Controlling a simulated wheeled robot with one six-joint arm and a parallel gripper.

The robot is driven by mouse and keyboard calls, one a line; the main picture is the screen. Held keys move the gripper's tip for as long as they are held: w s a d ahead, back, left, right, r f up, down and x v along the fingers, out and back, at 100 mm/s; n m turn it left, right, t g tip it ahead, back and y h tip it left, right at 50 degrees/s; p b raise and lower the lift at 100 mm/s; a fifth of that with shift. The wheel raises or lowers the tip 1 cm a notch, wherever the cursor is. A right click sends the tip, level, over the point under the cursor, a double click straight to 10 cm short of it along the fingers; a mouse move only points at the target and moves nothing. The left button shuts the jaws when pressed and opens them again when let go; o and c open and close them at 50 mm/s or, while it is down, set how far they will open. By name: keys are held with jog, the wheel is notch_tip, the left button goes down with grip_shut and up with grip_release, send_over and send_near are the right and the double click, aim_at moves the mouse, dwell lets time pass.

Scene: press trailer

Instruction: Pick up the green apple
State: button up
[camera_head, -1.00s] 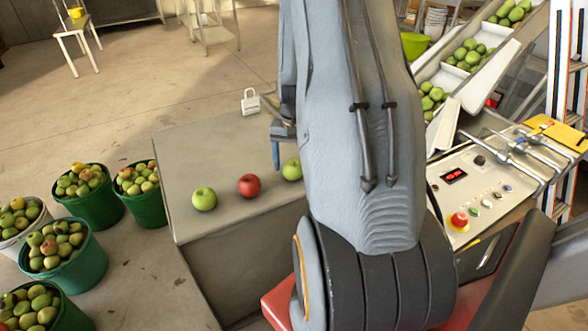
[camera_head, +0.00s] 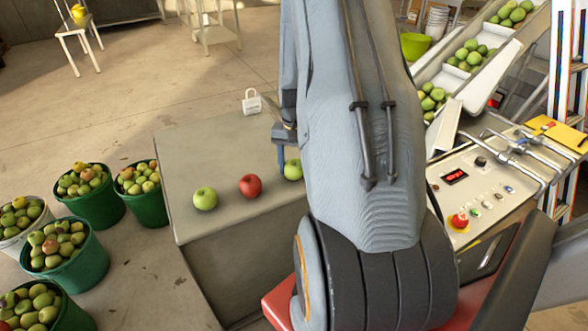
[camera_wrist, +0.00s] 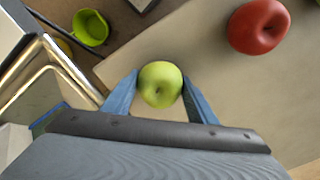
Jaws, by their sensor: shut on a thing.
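A green apple (camera_wrist: 160,84) sits between the two blue fingers of my gripper (camera_wrist: 160,92) in the wrist view, and the fingers are shut on it. The same apple (camera_head: 293,169) shows in the head view at the right part of the grey block's top, partly hidden by my arm. One blue finger of my gripper shows beside it. A second green apple (camera_head: 205,199) rests on the block farther left. I cannot tell whether the held apple still touches the block.
A red apple (camera_head: 250,186) lies on the grey block (camera_head: 215,155) between the green ones; a padlock (camera_head: 251,102) stands at the back edge. Green buckets of apples (camera_head: 80,262) stand on the floor at left. A control panel (camera_head: 480,185) and apple conveyor (camera_head: 440,70) are at right.

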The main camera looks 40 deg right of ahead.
aim_at(294, 163)
notch_tip(294, 163, up, 10)
jog(key=shift+f+b, duration=0.15)
jog(key=shift+b, duration=0.9)
jog(key=shift+a, duration=0.1)
